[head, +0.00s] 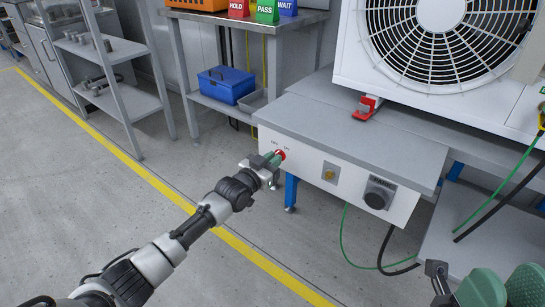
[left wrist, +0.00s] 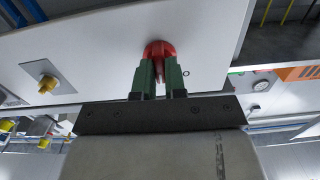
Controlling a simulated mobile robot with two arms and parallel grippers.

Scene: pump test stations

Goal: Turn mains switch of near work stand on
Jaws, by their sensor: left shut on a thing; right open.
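The near work stand (head: 350,130) has a grey top and a white front panel. The red mains switch (head: 282,154) is at the left end of that panel, with a small OFF/ON label above it. My left gripper (head: 273,160) is at the panel, shut on the switch. In the left wrist view, its green fingers (left wrist: 160,78) sit on both sides of the red switch (left wrist: 158,49). The fingers partly hide the handle, so I cannot tell its exact position. My right gripper (head: 503,284) shows green fingers spread apart at the bottom right, open and empty.
The panel also has a yellow knob (head: 330,174) and a black rotary knob (head: 378,194). A large fan unit (head: 352,62) stands behind, with a red clamp (head: 364,108) at its foot. Green and black cables hang below the panel. The floor at left is clear.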

